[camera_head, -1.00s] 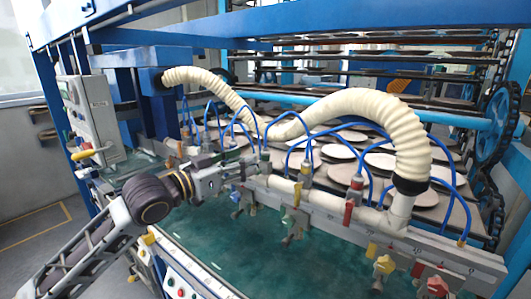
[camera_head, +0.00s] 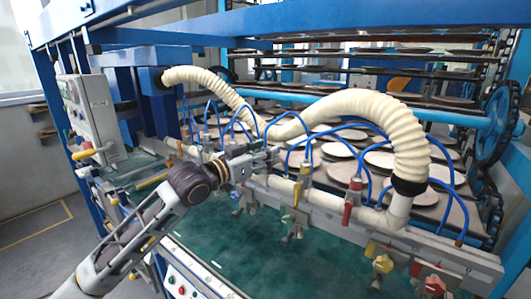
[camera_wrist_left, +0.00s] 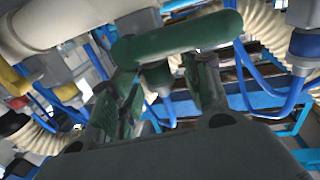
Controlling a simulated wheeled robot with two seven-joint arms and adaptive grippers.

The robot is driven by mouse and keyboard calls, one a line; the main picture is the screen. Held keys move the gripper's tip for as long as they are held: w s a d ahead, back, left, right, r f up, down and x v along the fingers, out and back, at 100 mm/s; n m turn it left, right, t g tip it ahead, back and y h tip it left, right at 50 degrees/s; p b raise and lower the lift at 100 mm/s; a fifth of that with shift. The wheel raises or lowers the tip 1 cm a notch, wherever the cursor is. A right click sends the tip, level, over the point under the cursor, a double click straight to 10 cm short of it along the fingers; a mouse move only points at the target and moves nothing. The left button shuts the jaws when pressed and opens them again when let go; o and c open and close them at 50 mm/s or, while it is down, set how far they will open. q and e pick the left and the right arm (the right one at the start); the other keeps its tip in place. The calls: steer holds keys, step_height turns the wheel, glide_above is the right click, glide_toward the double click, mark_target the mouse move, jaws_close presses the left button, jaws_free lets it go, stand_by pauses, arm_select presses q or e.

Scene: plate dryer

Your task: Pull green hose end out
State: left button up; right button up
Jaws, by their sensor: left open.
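A green rounded bar-shaped piece (camera_wrist_left: 180,40), which looks like the green hose end, lies across the upper middle of the left wrist view, with a short dark green stem below it. In the head view I cannot make it out clearly near my gripper. My left gripper (camera_head: 270,156) is at the pipe manifold (camera_head: 325,198). In the wrist view, the left gripper (camera_wrist_left: 160,92) has its fingers spread apart on either side of the stem, close to the green piece. I cannot tell whether they touch it. My right gripper is not in view.
A thick cream corrugated hose (camera_head: 360,105) arches above the manifold. Thin blue tubes (camera_head: 305,150) loop close around my gripper. Red valves (camera_head: 350,205) and yellow valves (camera_head: 383,264) hang along the manifold. Round plates (camera_head: 340,150) lie on racks behind. A grey control box (camera_head: 92,118) stands left.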

arm_select(q)
steer(key=shift+w+d, duration=0.2)
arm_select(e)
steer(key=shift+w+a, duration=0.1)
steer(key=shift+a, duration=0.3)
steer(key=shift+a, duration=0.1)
